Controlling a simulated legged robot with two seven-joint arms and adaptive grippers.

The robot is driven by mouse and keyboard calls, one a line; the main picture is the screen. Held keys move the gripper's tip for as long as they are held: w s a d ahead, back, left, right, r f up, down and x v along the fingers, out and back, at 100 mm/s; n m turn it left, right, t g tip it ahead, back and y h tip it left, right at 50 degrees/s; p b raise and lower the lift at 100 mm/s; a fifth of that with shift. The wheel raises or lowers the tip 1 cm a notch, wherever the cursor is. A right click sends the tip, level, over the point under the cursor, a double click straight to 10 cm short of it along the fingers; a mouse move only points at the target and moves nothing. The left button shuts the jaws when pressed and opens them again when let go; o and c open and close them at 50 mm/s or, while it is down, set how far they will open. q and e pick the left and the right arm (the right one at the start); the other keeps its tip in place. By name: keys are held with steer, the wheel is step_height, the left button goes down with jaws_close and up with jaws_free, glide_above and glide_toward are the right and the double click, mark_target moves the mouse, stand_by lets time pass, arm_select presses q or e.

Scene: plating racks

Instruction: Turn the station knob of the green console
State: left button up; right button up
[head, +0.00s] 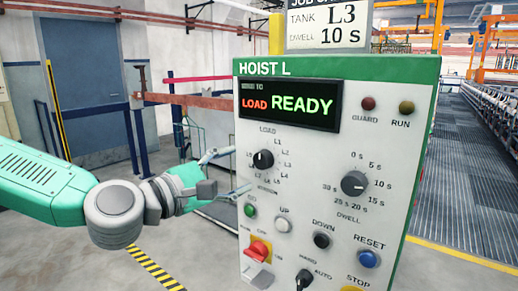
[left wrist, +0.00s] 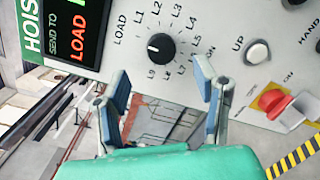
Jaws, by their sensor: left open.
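The green-topped console (head: 330,68), labelled HOIST L, has a white front panel. Its station knob (head: 263,159) is a small black dial ringed by LOAD and several L labels. The knob also shows in the left wrist view (left wrist: 161,47), whole and uncovered; its white mark appears to point towards LOAD. My left gripper (head: 237,171) is open and empty, at the panel's left edge beside the knob. In the left wrist view its fingers (left wrist: 161,80) stand apart just below the knob, not touching it. My right gripper is not in view.
The display (head: 290,105) reads LOAD READY. A card (head: 327,26) above reads TANK L3, DWELL 10 s. The dwell knob (head: 354,183), UP button (head: 283,225) and red switch (head: 258,250) are nearby on the panel. Open floor lies left of the console.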

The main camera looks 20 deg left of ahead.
mark_target(259, 163)
arm_select(q)
steer(key=x, duration=0.3)
steer(key=a+x, duration=0.1)
steer(key=x, duration=0.1)
steer(key=shift+w+d+f, duration=0.15)
steer(key=shift+w+f, duration=0.25)
steer(key=shift+w, duration=0.15)
steer(key=shift+w+d+r, duration=0.15)
steer(key=shift+w+d, duration=0.2)
steer(key=shift+d, duration=0.25)
steer(key=c, duration=1.1)
